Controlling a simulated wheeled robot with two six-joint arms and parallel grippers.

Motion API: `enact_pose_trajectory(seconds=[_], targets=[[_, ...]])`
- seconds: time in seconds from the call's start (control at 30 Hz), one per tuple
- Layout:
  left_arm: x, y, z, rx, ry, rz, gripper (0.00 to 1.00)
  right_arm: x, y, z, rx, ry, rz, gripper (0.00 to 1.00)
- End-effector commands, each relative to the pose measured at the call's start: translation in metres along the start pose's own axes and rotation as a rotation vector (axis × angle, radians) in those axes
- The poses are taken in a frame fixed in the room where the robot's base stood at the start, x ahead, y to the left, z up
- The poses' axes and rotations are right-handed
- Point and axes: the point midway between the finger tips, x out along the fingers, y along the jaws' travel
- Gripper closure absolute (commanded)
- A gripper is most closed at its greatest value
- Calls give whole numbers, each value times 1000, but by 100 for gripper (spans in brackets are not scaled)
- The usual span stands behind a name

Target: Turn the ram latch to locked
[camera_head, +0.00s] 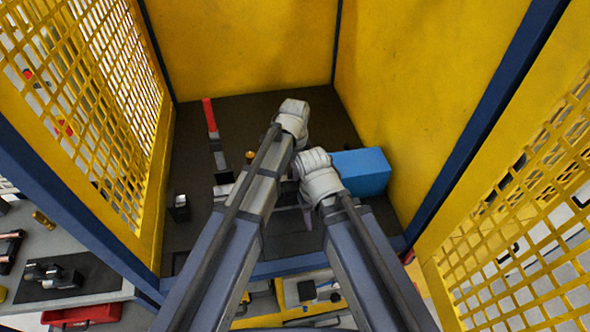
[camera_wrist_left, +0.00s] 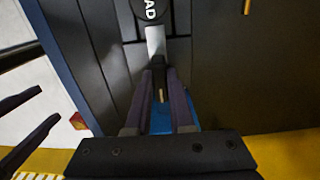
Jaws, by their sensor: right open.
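I cannot make out for certain which part is the ram latch. A lever with a red end (camera_head: 210,115) stands at the back left of the dark bench in the head view. A small brass knob (camera_head: 250,157) sits right of it. In the left wrist view, my left gripper (camera_wrist_left: 159,74) has its two fingers a narrow gap apart, over a small brass pin (camera_wrist_left: 160,95). I cannot tell if they touch it. My right gripper (camera_wrist_left: 48,102) is open and empty at that view's left. In the head view the arms hide both pairs of fingertips.
Yellow panels (camera_head: 440,90) and a mesh guard (camera_head: 100,100) close in the bench. A blue block (camera_head: 362,172) stands at the right, close to my right wrist. A small dark block (camera_head: 180,207) is at the left. The back right corner of the bench is bare.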

Motion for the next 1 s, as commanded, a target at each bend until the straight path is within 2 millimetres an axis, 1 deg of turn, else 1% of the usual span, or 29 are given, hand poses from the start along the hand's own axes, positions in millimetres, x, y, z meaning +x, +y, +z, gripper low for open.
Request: enact_pose_trajectory(seconds=[0.03, 0.23, 0.27, 0.53, 0.67, 0.87, 1.0], targets=[[0, 0, 0, 0, 0, 0, 73, 0, 0, 0, 0, 0, 0, 50], [0, 0, 0, -1, 0, 0, 51, 0, 0, 0, 0, 0, 0, 50], [0, 0, 0, -1, 0, 0, 50, 0, 0, 0, 0, 0, 0, 50], [-1, 0, 0, -1, 0, 0, 50, -1, 0, 0, 0, 0, 0, 50], [-6, 0, 0, -1, 0, 0, 50, -6, 1, 0, 1, 0, 0, 50], [-26, 0, 0, -1, 0, 0, 50, -26, 2, 2, 5, 0, -1, 50], [-45, 0, 0, -1, 0, 0, 50, -45, 4, 3, 8, 0, -2, 50]])
